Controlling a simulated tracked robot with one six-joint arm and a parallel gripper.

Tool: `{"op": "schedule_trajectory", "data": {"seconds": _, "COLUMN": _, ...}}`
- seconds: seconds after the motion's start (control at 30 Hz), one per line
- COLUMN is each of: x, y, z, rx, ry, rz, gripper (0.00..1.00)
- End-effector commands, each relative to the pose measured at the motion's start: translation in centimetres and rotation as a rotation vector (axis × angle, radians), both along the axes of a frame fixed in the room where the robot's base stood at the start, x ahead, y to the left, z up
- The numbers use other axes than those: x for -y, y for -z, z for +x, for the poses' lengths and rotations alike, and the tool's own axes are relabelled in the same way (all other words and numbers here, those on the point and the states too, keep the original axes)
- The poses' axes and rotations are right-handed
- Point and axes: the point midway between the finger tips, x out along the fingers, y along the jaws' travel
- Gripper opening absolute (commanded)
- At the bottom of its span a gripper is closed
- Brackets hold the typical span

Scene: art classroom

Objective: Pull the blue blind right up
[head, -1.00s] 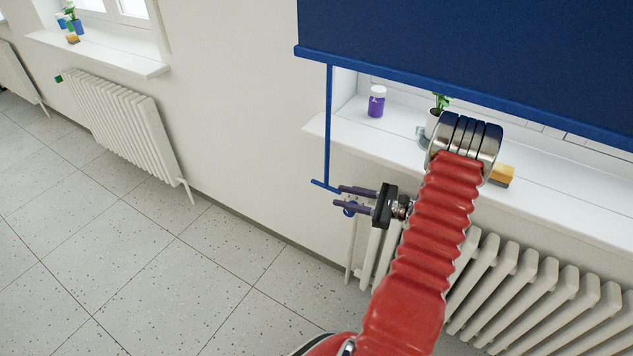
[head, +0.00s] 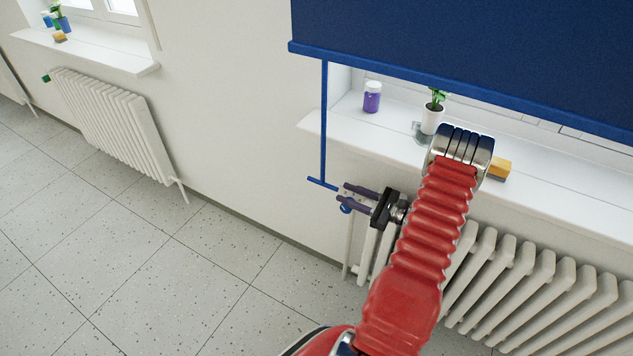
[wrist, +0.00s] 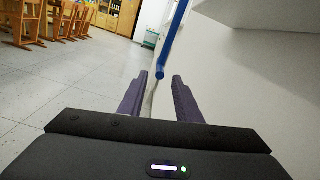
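The dark blue blind (head: 460,45) hangs over the upper part of the window, its blue bottom bar (head: 450,84) above the sill. A thin blue pull rod (head: 324,120) hangs from the bar's left end and ends in a short crosspiece (head: 322,184). My gripper (head: 341,193) is open and empty, its purple fingers just right of and slightly below the crosspiece. In the wrist view, the blue rod (wrist: 173,45) shows beyond the fingertips (wrist: 160,75), its lower end between them in the picture. I see no clear contact.
A white radiator (head: 530,285) stands under the sill (head: 580,205), close to my arm. A blue knob (head: 346,208) is just below my fingers. The floor at left is clear.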

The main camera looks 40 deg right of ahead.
Motion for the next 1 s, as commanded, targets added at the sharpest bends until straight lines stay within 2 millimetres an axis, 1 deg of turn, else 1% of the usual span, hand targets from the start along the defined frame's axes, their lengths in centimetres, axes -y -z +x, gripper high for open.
{"op": "schedule_trajectory", "data": {"seconds": 0.03, "x": -0.3, "y": 0.0, "z": 0.7, "rx": 0.0, "ry": -0.003, "rz": 0.0, "gripper": 0.31}}
{"op": "schedule_trajectory", "data": {"seconds": 0.5, "x": -2.8, "y": 0.0, "z": 7.5, "rx": 0.0, "ry": -0.004, "rz": 0.0, "gripper": 0.31}}
{"op": "schedule_trajectory", "data": {"seconds": 0.7, "x": -3.8, "y": 0.0, "z": 10.1, "rx": 0.0, "ry": -0.005, "rz": 0.0, "gripper": 0.31}}
{"op": "schedule_trajectory", "data": {"seconds": 0.83, "x": -4.1, "y": 0.0, "z": 11.1, "rx": 0.0, "ry": -0.003, "rz": 0.0, "gripper": 0.31}}
{"op": "schedule_trajectory", "data": {"seconds": 1.0, "x": -4.2, "y": 0.0, "z": 11.4, "rx": 0.0, "ry": -0.003, "rz": 0.0, "gripper": 0.31}}
